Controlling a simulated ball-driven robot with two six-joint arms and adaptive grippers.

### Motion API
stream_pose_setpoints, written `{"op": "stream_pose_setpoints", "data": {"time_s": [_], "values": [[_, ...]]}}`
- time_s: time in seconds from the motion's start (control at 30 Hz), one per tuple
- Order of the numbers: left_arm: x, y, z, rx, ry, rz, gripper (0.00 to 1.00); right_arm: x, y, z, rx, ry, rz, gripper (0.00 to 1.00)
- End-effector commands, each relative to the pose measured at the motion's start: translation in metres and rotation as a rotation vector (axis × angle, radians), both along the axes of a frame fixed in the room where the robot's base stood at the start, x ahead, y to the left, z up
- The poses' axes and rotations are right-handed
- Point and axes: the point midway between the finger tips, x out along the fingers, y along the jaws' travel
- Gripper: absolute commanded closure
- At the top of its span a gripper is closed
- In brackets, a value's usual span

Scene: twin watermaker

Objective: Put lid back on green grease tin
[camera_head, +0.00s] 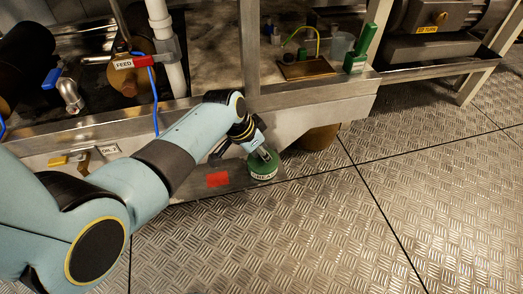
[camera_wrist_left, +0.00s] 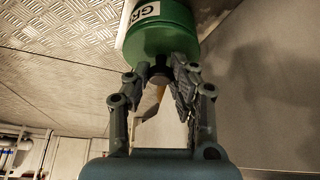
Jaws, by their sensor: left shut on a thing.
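The green grease tin (camera_head: 263,173), with a white label, stands at the right end of a low grey shelf in the head view. The tin also shows at the top of the left wrist view (camera_wrist_left: 160,20). My left gripper (camera_head: 262,154) reaches down over the tin's top. In the left wrist view, my left gripper's fingers (camera_wrist_left: 160,78) close around a small dark knob (camera_wrist_left: 158,74) at the green lid (camera_wrist_left: 163,47). The lid is against or very close to the tin's top; I cannot tell whether it is fully seated. My right gripper is out of view.
A red square (camera_head: 217,179) lies on the low shelf left of the tin. Above it is a steel bench with a FEED label (camera_head: 125,64), a white pipe (camera_head: 172,65), a green block (camera_head: 355,64) and a clear cup (camera_head: 340,45). The metal floor (camera_head: 400,180) to the right is clear.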

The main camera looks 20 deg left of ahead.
Motion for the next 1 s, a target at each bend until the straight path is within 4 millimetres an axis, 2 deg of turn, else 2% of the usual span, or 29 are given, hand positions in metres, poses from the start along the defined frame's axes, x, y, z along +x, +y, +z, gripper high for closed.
{"op": "stream_pose_setpoints", "data": {"time_s": [0.97,1.0], "values": [[0.0002,0.0001,-0.0005,0.001,-0.001,0.000,1.00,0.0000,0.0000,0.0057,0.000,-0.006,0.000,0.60],[0.0002,0.0001,-0.0005,0.001,-0.001,0.000,0.73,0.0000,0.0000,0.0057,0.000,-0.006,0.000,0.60]]}}
